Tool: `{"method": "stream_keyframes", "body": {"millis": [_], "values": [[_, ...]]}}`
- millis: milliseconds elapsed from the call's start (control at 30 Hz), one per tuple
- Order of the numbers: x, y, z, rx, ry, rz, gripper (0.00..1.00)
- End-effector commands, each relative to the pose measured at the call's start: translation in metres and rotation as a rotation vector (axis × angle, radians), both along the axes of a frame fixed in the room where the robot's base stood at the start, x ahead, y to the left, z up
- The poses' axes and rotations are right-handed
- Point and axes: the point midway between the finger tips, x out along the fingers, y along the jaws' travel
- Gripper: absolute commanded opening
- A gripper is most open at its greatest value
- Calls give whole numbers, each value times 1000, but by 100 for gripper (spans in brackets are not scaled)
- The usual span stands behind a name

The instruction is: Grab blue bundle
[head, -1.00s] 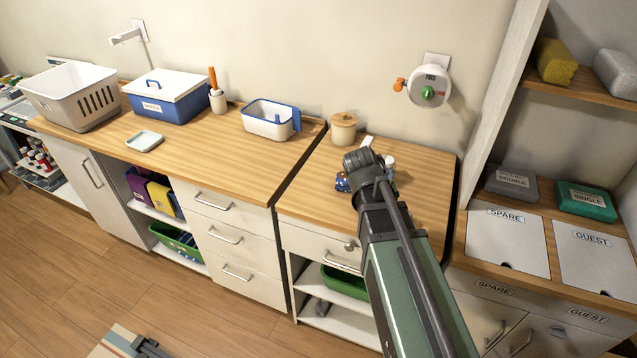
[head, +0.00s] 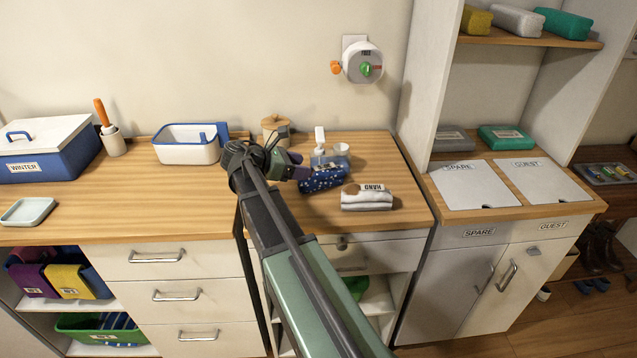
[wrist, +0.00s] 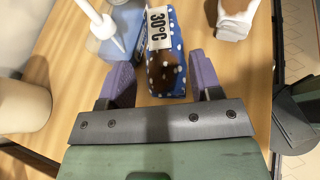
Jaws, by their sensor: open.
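The blue bundle (head: 322,180) is navy with white dots and lies on the right-hand wooden counter. In the wrist view the blue bundle (wrist: 166,72) shows a white "30°C" label and a brown stain at its near end. My gripper (head: 293,166) is just left of the bundle in the head view. In the wrist view my gripper (wrist: 161,68) is open, with a purple finger on each side of the bundle's near end. Gaps show between the fingers and the bundle. Its height above the bundle is hard to tell.
A white stained bundle labelled "HAND" (head: 367,197) lies close to the right. A clear blue dispenser bottle (head: 322,152) and a cup (head: 342,150) stand just behind. A lidded beige jar (head: 275,131) stands at the back left. The counter's front right is clear.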

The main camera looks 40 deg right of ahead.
Motion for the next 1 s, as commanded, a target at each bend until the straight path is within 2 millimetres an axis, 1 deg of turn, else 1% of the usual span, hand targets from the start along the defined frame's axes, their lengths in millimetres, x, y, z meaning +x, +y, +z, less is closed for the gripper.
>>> {"method": "stream_keyframes", "body": {"millis": [167,267,333,433,500,633,667,800,867,1000], "values": [[-3,-6,-4,0,0,1,59],[-8,-19,-11,1,0,-2,59],[-13,-31,-18,1,-1,-2,59],[-18,-45,-23,1,-1,0,59],[-19,-48,-22,1,-1,0,59],[-19,-47,-21,1,-1,1,59],[-19,-47,-20,1,-1,1,57],[-19,-47,-20,1,-1,1,36],[-19,-47,-21,1,-1,1,27],[-19,-47,-20,1,-1,1,27]]}}
